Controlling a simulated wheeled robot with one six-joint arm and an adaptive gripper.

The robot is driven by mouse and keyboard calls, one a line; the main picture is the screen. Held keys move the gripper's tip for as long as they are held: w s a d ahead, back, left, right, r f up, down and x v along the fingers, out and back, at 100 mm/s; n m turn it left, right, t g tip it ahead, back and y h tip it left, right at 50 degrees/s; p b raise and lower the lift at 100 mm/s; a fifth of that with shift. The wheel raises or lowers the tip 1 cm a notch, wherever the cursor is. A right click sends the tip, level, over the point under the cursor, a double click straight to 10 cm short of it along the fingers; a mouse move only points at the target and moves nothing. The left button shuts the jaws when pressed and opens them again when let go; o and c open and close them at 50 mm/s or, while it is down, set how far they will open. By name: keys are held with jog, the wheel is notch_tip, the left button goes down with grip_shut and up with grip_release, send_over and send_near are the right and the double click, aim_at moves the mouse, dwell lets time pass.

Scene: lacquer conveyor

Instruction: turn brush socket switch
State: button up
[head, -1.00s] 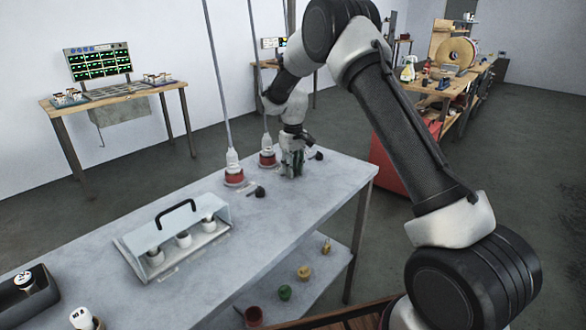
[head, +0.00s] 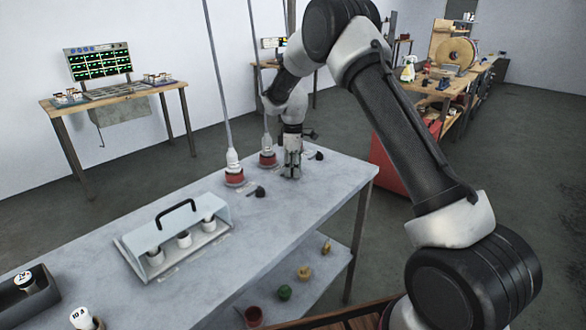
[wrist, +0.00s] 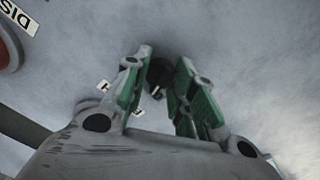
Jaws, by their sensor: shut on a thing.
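My gripper (head: 291,172) points straight down at the grey bench top, between two other black knobs. In the wrist view its green-padded fingers (wrist: 161,80) are shut on a small black switch knob (wrist: 158,72), mostly hidden between the tips. Small white labels with dark letters (wrist: 104,87) lie on the bench around this knob, too small to read fully. In the head view the knob is hidden by the fingers. One free black knob (head: 258,192) is to the left and another (head: 317,155) is to the right.
A clear-covered rack (head: 178,240) with white cups is at left. The bench (head: 300,205) is clear in front of my gripper.

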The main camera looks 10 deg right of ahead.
jog(key=shift+n, duration=1.2)
jog(key=o, duration=1.1)
jog(key=shift+c, duration=0.2)
notch_tip(320, 180, up, 12)
